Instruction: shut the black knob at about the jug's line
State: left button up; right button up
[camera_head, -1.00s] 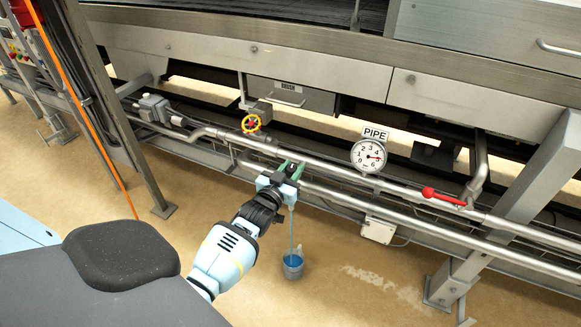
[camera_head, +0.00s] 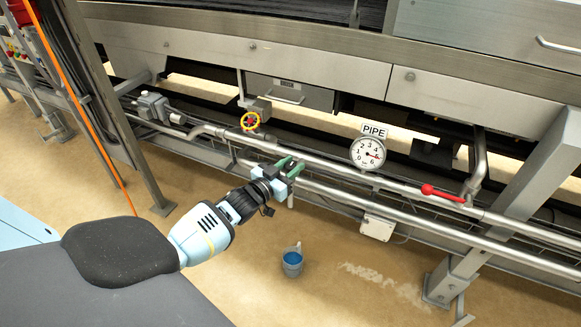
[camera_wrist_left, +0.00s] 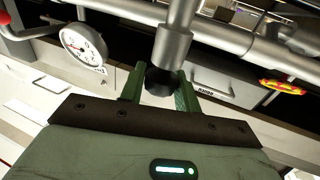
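The black knob (camera_wrist_left: 160,82) sits at the end of a short grey pipe stub in the left wrist view. My left gripper (camera_wrist_left: 160,92) has one green finger on each side of it, and they look to touch it. In the head view my left gripper (camera_head: 291,168) is at the lower pipe and hides the knob. The jug (camera_head: 292,263) stands on the floor below, with blue liquid in it. No stream falls into it. My right gripper is not in view.
A round pipe gauge (camera_head: 367,154) and a red lever (camera_head: 442,195) are to the right along the pipes. A yellow-and-red handwheel (camera_head: 251,121) is to the left. A steel leg (camera_head: 500,215) stands at right. The floor around the jug is open.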

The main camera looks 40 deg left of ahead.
pick_arm(q)
jog(key=o, duration=0.4)
jog(key=shift+c, duration=0.2)
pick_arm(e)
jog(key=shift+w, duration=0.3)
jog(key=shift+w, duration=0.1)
pick_arm(q)
jog(key=shift+s, duration=0.65)
jog(key=s+p, duration=0.1)
jog(key=s, duration=0.5)
jog(key=shift+s+a, duration=0.15)
jog(key=shift+s, duration=0.1)
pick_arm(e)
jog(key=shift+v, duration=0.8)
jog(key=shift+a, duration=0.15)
